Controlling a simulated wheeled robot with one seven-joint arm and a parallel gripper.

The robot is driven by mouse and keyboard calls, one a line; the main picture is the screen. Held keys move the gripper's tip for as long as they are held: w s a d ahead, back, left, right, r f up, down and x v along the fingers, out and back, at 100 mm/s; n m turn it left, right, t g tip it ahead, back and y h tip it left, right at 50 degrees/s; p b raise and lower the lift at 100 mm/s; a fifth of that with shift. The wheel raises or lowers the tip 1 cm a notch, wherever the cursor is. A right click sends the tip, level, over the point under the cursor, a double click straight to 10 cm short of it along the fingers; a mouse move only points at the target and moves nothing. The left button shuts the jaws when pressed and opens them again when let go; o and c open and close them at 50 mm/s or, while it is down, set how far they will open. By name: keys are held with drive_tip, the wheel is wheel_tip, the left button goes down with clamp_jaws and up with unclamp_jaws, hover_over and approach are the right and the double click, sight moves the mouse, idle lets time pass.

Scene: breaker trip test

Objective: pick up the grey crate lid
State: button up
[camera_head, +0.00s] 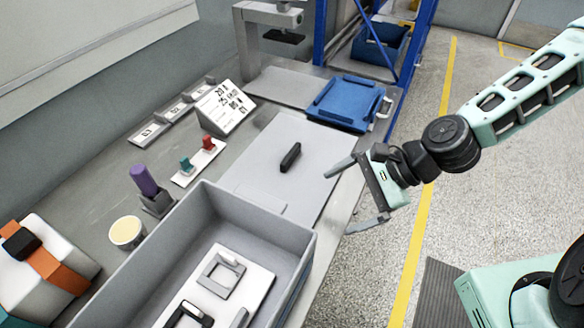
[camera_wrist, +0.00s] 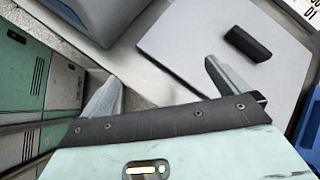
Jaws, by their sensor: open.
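The grey crate lid (camera_head: 262,150) lies flat on the bench, a pale grey panel with a black bar handle (camera_head: 290,157) standing on its top. The lid also shows in the wrist view (camera_wrist: 190,40), with the handle (camera_wrist: 247,43) right of its middle. My gripper (camera_head: 338,203) is open and empty, right of the lid near the bench's right edge. It appears apart from both lid and handle. In the wrist view the two fingers (camera_wrist: 160,75) are spread, pointing toward the lid, with the handle up and right of them.
An open grey crate (camera_head: 265,228) holding parts stands in front of the lid. A blue tray or lid (camera_head: 340,100) lies behind it on the right. A sign (camera_head: 222,108), small switches (camera_head: 197,163) and a purple-topped item (camera_head: 145,181) stand left. Blue rack posts rise behind.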

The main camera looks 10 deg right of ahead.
drive_tip(key=w+d+r+m+t+y+b, duration=0.1)
drive_tip(key=w+d+r+m+t+y, duration=0.2)
drive_tip(key=w+m+t, duration=0.5)
drive_tip(key=m+g+h, duration=0.1)
drive_tip(key=m, duration=0.1)
approach(294, 155)
drive_tip(key=x, duration=0.4)
drive_tip(key=shift+w+a+r, duration=0.2)
drive_tip(key=shift+w+r, duration=0.1)
drive_tip(key=shift+w, duration=0.2)
drive_tip(key=shift+g, duration=0.3)
drive_tip(key=shift+s+f+p+x, duration=0.15)
drive_tip(key=shift+p+x, duration=0.2)
drive_tip(key=shift+x, duration=1.2)
drive_tip(key=shift+s+f+p+x, duration=0.15)
drive_tip(key=shift+p+x, duration=0.15)
drive_tip(key=shift+x, duration=1.25)
drive_tip(key=c, duration=1)
